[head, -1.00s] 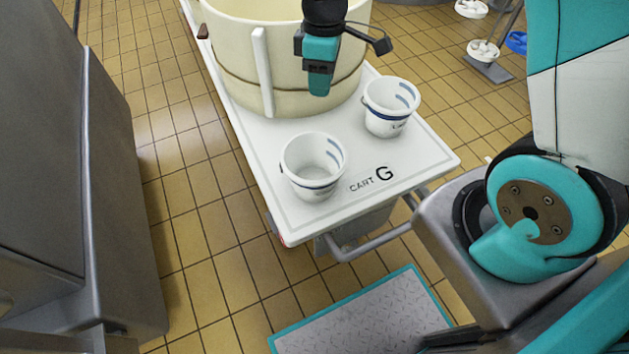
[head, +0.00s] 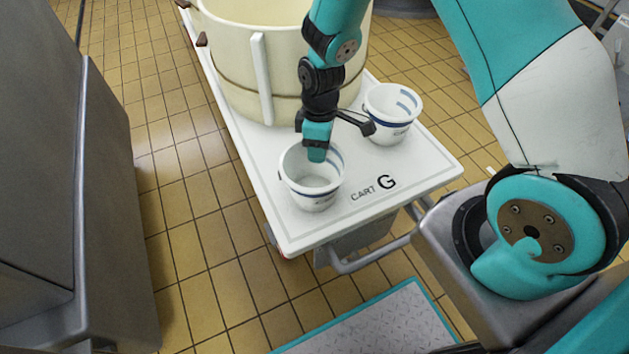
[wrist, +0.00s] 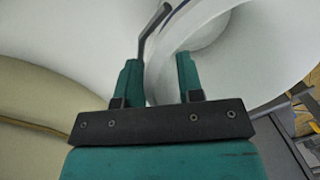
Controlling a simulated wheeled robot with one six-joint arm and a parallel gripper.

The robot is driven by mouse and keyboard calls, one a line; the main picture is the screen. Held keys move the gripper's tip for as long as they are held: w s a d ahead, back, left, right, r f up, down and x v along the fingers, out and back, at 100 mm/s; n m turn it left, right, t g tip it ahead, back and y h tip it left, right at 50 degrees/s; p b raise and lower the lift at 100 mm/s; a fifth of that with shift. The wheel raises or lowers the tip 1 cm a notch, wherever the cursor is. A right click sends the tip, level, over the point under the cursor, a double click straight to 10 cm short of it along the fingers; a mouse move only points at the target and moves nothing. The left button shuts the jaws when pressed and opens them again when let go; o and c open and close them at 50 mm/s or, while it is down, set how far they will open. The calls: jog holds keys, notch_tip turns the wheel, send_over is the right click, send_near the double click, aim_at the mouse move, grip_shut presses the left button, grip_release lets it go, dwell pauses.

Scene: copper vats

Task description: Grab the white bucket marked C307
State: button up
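Two white buckets with blue bands stand on the white cart. The nearer bucket (head: 308,199) is upright near the front left corner; the farther bucket (head: 392,133) stands behind and to the right. Their small labels are too blurred to read, so I cannot tell which is C307. My gripper (head: 316,155) points down at the nearer bucket's far rim. In the wrist view my gripper (wrist: 160,75) has its fingers apart, with the white bucket wall (wrist: 160,62) between them. A grey handle (wrist: 150,30) shows beside the rim. I cannot tell whether the fingers touch the wall.
A large cream vat (head: 230,65) stands on the cart (head: 335,228), marked CART G, just behind the buckets. A tall grey metal cabinet (head: 110,210) is at the left, with a clear tiled floor strip (head: 195,215) between it and the cart.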

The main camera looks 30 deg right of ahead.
jog(key=shift+s+f, duration=0.1)
jog(key=shift+f, duration=0.65)
grip_shut()
jog(key=shift+r, duration=0.1)
